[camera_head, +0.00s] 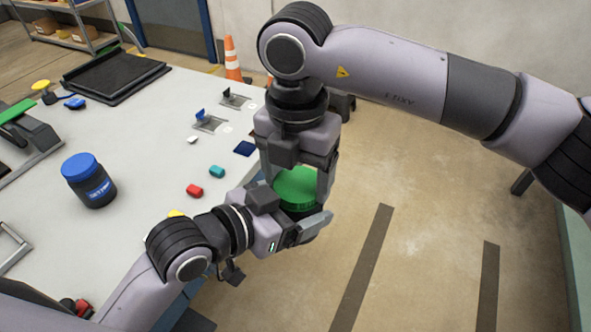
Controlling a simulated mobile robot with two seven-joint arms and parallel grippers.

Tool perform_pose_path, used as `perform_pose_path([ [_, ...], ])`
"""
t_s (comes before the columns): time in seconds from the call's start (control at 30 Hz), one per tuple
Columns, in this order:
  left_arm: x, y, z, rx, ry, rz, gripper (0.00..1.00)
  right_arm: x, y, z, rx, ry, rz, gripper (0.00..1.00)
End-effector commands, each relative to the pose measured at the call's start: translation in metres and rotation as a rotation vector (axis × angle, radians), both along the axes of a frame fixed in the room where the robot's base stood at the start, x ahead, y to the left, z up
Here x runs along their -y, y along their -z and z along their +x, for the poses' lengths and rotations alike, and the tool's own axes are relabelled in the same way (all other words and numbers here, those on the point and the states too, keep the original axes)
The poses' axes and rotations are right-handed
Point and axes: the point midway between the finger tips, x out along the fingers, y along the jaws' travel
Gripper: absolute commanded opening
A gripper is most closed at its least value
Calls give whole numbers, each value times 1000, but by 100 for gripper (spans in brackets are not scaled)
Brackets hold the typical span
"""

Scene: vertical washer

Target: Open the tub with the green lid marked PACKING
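The tub with the green lid (297,186) is held up off the right edge of the table, above the floor. My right gripper (297,188) comes down from above, with one finger on each side of the green lid, and looks closed on it. My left gripper (303,226) reaches in from the left at the tub's dark body, just below the lid, and seems to hold it. Most of the body and any PACKING label are hidden by the fingers. I cannot tell whether the lid is loose.
A dark tub with a blue lid (84,171) stands on the white table (140,140). Small red (195,190) and teal (217,171) pieces lie near the table's right side. A black tray (112,75) lies at the back. An orange cone (232,60) stands behind. Floor at right is clear.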

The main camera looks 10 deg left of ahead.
Motion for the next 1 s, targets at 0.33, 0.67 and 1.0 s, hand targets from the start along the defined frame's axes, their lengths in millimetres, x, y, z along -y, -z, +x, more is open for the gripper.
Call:
perform_pose_path([
  [0.33,7,-1,-5,-1,19,-9,1,-5,-2,-1,6,-69,18,37],
  [0.67,7,-2,-5,-1,21,-11,1,-6,-3,-2,7,-284,20,37],
  [1.0,7,-1,-5,-2,21,-11,1,-6,-3,-3,5,-283,21,99],
])
